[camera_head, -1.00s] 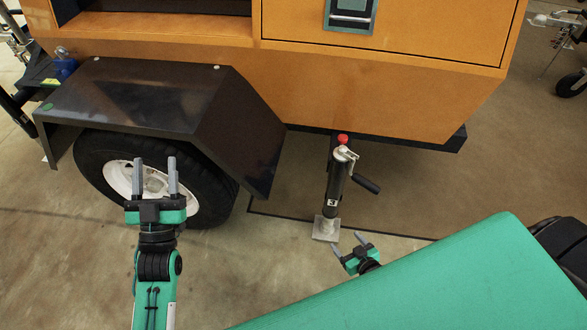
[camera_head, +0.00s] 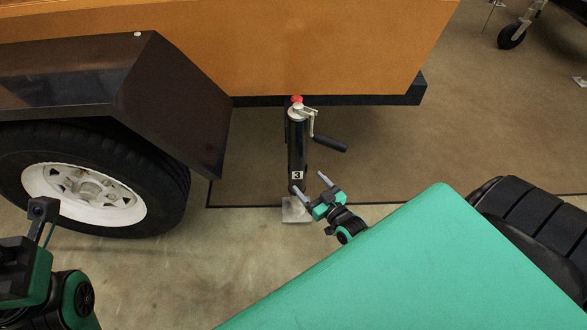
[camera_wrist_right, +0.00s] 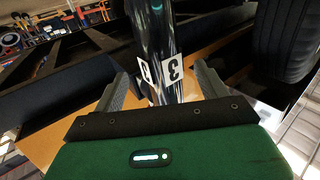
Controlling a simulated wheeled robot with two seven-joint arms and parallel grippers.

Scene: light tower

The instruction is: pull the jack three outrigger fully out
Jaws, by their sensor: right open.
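Jack three (camera_head: 297,140) is an upright black tube with a white label "3", a crank handle at its upper right and a red knob (camera_head: 296,99) on top. It stands close to the orange trailer's dark lower edge. Its foot plate (camera_head: 296,212) is at the floor. My right gripper (camera_head: 310,186) is open at the tube's lower part. In the right wrist view the tube (camera_wrist_right: 160,35) lies between the two fingers, with a gap at the right; contact is unclear. My left gripper (camera_head: 42,222) is partly seen at the lower left. The outrigger beam is hidden behind the jack.
The orange trailer body (camera_head: 240,45) is above, with a black fender (camera_head: 175,100) and wheel (camera_head: 85,190) at the left. The crank handle (camera_head: 330,143) sticks out right. Open floor (camera_head: 230,250) lies in front. Another small wheel (camera_head: 511,36) stands at the far right.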

